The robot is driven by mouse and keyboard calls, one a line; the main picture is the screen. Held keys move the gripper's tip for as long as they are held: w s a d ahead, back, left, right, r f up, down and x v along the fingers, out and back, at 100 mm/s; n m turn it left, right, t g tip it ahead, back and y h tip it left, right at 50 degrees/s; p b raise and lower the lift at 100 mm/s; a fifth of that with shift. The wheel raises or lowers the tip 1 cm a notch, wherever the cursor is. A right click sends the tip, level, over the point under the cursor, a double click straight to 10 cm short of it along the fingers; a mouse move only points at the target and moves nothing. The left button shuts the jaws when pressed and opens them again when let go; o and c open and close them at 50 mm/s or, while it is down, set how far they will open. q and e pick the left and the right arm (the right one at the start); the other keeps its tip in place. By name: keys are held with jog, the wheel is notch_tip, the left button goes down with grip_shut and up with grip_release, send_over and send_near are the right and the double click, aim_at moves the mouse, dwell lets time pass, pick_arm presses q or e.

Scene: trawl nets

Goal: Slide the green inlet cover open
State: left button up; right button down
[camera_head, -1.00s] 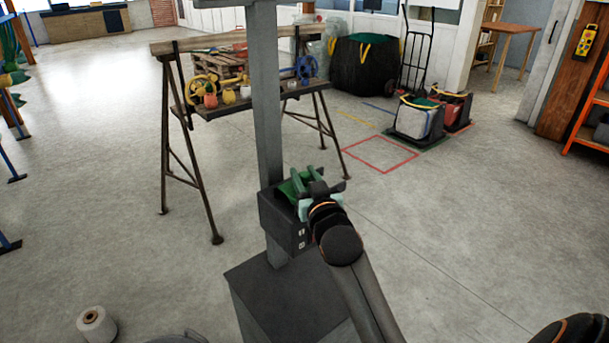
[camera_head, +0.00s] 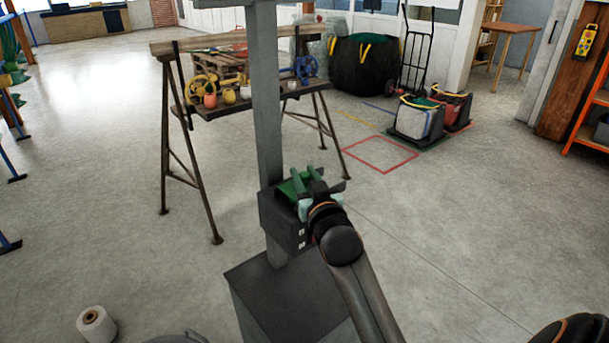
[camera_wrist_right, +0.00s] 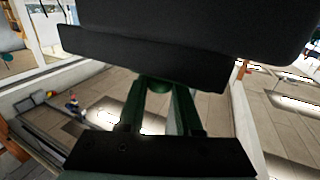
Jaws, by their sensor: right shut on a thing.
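The green inlet cover (camera_head: 291,188) lies on top of a dark box (camera_head: 282,222) fixed to a grey post. My right gripper (camera_head: 309,187) is at the right part of the cover, shut on it. In the right wrist view, the two green fingers (camera_wrist_right: 160,105) close on a small dark green piece (camera_wrist_right: 158,84) under a dark body (camera_wrist_right: 190,40). The wrist and fingers hide part of the cover, so how far it stands open is hard to tell. My left gripper is not in view.
The grey post (camera_head: 268,110) rises from a dark pedestal (camera_head: 300,295). Behind it stands a trestle table (camera_head: 215,108) with colourful parts. A white spool (camera_head: 95,325) is on the floor at lower left.

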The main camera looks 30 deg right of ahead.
jog(key=d+p, duration=0.2)
jog(key=d, duration=0.5)
jog(key=shift+w+r+p, duration=0.15)
jog(key=shift+w+p, duration=0.1)
jog(key=shift+p, duration=0.05)
jog(key=c, duration=1)
grip_release()
jog(key=o, duration=0.4)
